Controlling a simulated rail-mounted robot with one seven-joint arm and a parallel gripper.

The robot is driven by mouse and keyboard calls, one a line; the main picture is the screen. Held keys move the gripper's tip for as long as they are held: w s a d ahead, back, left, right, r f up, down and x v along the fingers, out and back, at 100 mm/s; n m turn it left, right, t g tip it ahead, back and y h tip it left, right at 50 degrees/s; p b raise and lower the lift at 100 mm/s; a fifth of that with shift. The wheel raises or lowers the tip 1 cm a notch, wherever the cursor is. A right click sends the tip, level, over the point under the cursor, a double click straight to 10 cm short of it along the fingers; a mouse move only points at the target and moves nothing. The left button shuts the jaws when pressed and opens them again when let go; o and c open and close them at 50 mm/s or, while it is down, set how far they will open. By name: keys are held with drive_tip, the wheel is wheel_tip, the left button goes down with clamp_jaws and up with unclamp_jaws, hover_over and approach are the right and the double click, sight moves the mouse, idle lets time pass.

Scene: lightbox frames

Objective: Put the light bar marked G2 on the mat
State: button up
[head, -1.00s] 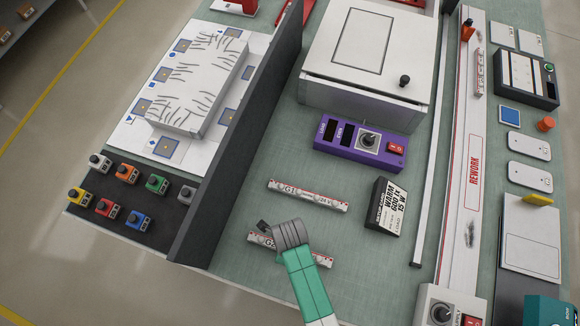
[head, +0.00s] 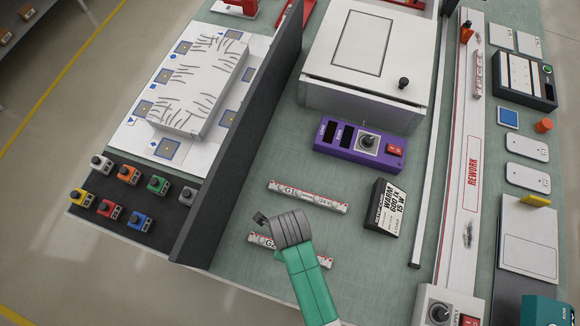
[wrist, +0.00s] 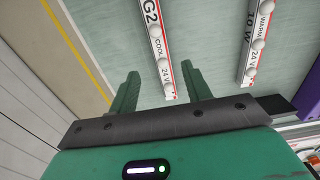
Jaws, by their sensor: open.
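The light bar marked G2 (head: 259,241) is a thin white bar with red marks, lying on the green bench top. My gripper (head: 262,220) hides its middle in the head view. In the wrist view the G2 bar (wrist: 157,45) reads "COOL 24 V", and its near end shows between my two fingers. My gripper (wrist: 160,76) is open, with nothing held; its height above the bar is hard to tell. A second bar, marked G1 (head: 308,196), lies above it in the head view; a bar marked "WARM" (wrist: 257,40) shows at right in the wrist view. I cannot tell which surface is the mat.
A tall dark divider (head: 236,140) stands left of the bars. A purple control box (head: 360,145), a black-and-white label block (head: 384,207) and a white cabinet (head: 368,60) stand to the right and behind. A dark pad (head: 150,192) bears several coloured knobs.

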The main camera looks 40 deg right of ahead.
wheel_tip(320, 180, up, 3)
drive_tip(key=shift+f, duration=0.1)
idle(0.3)
drive_tip(key=w+a+r+n+t+h, duration=0.1)
drive_tip(key=w+r+n+t, duration=0.5)
drive_tip(key=r, duration=0.5)
drive_tip(key=w+a+r+n+t, duration=0.1)
drive_tip(key=w+r+n+t, duration=0.25)
drive_tip(key=w+r, duration=0.65)
drive_tip(key=w+a+r+n+t+h, duration=0.1)
drive_tip(key=w+r+n+t, duration=0.35)
drive_tip(key=r, duration=0.85)
drive_tip(key=s+a+r+n+t, duration=0.2)
drive_tip(key=r+n, duration=0.3)
drive_tip(key=r, duration=0.6)
drive_tip(key=s+a+r+n+t+y, duration=0.1)
drive_tip(key=s+r+n+t, duration=0.4)
drive_tip(key=r, duration=0.6)
drive_tip(key=s+a+r+n+t+y, duration=0.1)
drive_tip(key=s+a+r+n+t, duration=0.2)
drive_tip(key=r, duration=0.9)
drive_tip(key=shift+s+a+n+t, duration=0.2)
drive_tip(key=shift+a+n+t, duration=0.3)
drive_tip(key=shift+n, duration=0.5)
